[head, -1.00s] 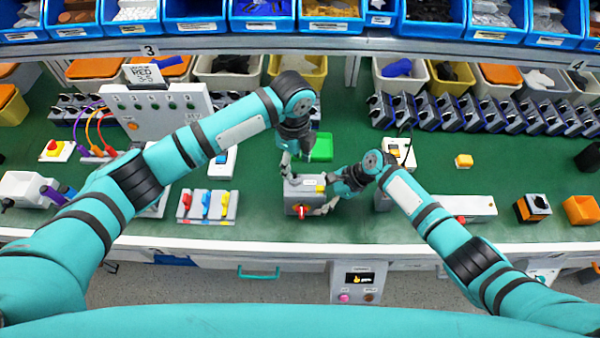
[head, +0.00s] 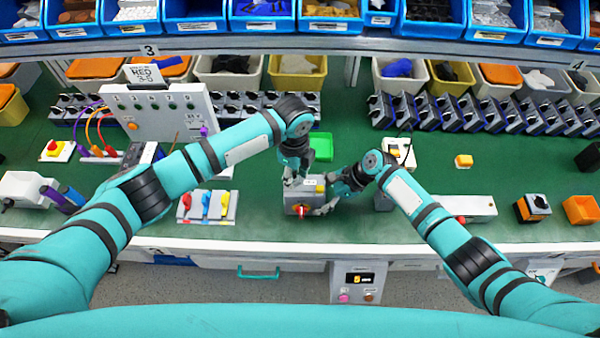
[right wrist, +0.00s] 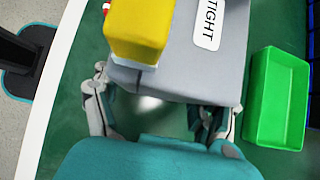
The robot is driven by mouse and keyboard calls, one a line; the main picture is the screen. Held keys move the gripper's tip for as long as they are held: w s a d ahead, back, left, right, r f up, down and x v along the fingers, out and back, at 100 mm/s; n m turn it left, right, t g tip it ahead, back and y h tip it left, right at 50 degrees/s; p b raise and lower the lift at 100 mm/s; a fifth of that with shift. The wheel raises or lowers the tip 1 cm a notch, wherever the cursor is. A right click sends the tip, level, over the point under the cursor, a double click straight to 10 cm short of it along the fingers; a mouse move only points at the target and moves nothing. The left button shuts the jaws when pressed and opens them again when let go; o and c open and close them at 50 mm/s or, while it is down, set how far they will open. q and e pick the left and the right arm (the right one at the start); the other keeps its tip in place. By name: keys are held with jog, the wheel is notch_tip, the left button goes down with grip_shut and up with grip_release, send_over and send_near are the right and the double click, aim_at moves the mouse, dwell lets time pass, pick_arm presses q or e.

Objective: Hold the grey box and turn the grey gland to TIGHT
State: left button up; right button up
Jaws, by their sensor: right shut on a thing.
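The grey box (head: 309,193) is near the front of the green bench in the head view, with a red knob on its front and a yellow part (head: 320,188) on top. In the right wrist view the grey box (right wrist: 185,50) shows a TIGHT label (right wrist: 208,24) and the yellow part large. My right gripper (head: 336,197) is shut on the box from its right side; its fingers (right wrist: 160,112) lie along two sides. My left gripper (head: 291,179) points down at the box's left top. Its fingertips are too small to judge. I cannot make out the grey gland there.
A green tray (head: 321,146) is just behind the box. A block with red, yellow and blue levers (head: 206,205) stands to the left, and a white unit with a red button (head: 460,207) to the right. Bench is clear between the box and the levers.

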pick_arm(q)
grip_shut()
jog(key=m, duration=1.1)
jog(key=o, duration=0.5)
grip_release()
jog(key=shift+r, duration=2.75)
jog(key=shift+c, duration=0.2)
notch_tip(320, 180, up, 3)
jog(key=shift+r, duration=0.15)
jog(key=shift+f, duration=4.45)
